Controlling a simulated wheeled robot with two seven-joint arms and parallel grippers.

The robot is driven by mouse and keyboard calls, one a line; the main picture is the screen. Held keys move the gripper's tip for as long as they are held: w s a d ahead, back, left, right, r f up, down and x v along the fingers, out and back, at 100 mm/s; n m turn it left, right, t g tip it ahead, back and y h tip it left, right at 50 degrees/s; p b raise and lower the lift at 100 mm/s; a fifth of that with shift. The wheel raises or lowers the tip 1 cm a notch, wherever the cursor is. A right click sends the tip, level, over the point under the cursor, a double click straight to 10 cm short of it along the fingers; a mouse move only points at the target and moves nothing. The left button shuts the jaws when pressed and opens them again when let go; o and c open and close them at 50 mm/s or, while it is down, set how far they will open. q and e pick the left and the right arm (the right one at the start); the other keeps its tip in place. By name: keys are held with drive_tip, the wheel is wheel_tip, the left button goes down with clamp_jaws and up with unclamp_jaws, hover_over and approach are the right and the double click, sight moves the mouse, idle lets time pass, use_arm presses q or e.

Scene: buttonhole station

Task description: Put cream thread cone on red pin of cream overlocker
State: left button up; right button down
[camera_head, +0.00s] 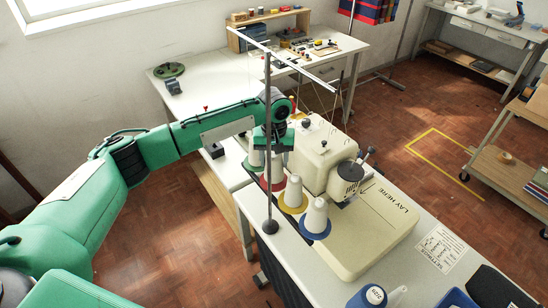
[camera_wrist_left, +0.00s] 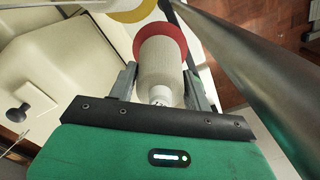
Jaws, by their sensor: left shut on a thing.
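The cream overlocker (camera_head: 322,155) stands on the right-hand table with a row of thread stands along its near left side. My left gripper (camera_head: 273,158) points down over the stand with the red disc (camera_head: 277,183). In the left wrist view my left gripper (camera_wrist_left: 160,75) is shut on the cream thread cone (camera_wrist_left: 161,62), one finger on each side. The cone's wide end is at the red disc (camera_wrist_left: 191,37); I cannot tell whether it touches. The red pin itself is hidden by the cone. My right gripper is not in view.
Cones stand on the yellow disc (camera_head: 293,207) and blue disc (camera_head: 315,232), with another at the green disc (camera_head: 250,164). A grey upright pole (camera_head: 269,190) rises close beside my gripper to a thread bar.

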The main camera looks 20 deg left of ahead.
use_arm(q)
drive_tip(key=shift+f, duration=0.1)
idle(0.3)
drive_tip(key=shift+f, duration=0.3)
drive_tip(key=o, duration=1.1)
drive_tip(key=shift+r, duration=0.25)
wheel_tip(320, 180, up, 12)
drive_tip(key=b, duration=0.3)
drive_tip(key=shift+r, duration=0.15)
drive_tip(key=shift+r+b, duration=0.3)
drive_tip(key=shift+r, duration=0.15)
